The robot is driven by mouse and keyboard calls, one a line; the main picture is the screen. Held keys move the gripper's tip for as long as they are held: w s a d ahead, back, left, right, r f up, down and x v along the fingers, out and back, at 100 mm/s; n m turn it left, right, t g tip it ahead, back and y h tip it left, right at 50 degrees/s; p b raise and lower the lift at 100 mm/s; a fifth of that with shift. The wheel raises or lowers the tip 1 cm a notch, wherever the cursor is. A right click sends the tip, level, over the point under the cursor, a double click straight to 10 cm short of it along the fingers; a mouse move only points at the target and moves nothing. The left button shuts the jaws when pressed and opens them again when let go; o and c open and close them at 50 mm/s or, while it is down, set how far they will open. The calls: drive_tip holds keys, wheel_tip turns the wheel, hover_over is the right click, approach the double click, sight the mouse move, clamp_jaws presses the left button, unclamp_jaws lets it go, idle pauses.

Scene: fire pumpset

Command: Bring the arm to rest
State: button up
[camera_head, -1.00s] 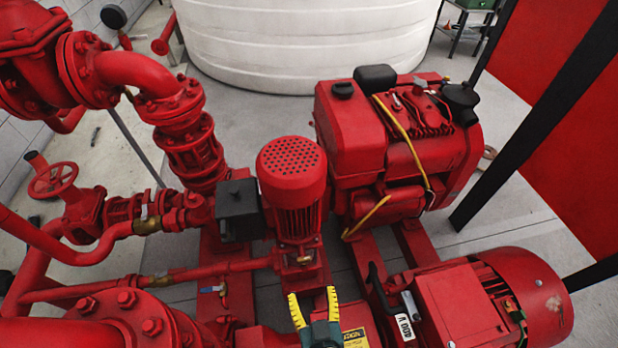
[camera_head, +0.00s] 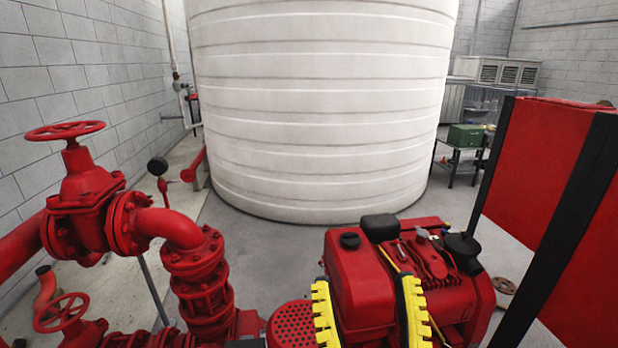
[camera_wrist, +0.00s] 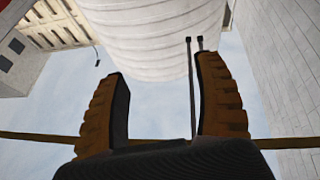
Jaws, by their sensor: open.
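My gripper (camera_head: 368,312) shows at the bottom of the head view, with two yellow ribbed fingers spread wide and nothing between them. Behind its fingers in that view is the red engine (camera_head: 372,285), with a black cap and a yellow hose; the picture does not show them touching. In the wrist view my gripper (camera_wrist: 165,90) is open and empty, its fingers dark and brownish in shadow. The white ribbed tank (camera_wrist: 160,40) lies beyond the fingertips there. My arm's links are out of view in the head picture.
Red pipes and a valve with a handwheel (camera_head: 65,131) stand at left. The large white tank (camera_head: 320,100) fills the back. A red cabinet panel with black posts (camera_head: 545,170) stands at right. A green box (camera_head: 466,136) sits on a small table behind. Grey floor shows around the tank.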

drive_tip(key=s+d+r+m+p, duration=0.1)
drive_tip(key=s+r+p, duration=0.1)
drive_tip(key=r+p, duration=1.75)
drive_tip(key=s+r+p, duration=0.2)
drive_tip(key=r+p, duration=1.7)
drive_tip(key=r, duration=0.2)
wheel_tip(320, 180, down, 55)
drive_tip(key=b, duration=5.4)
drive_tip(key=shift+w+r+h+b, duration=0.15)
drive_tip(key=shift+w+h+b, duration=0.05)
drive_tip(key=shift+h+b, duration=0.2)
drive_tip(key=shift+c, duration=0.3)
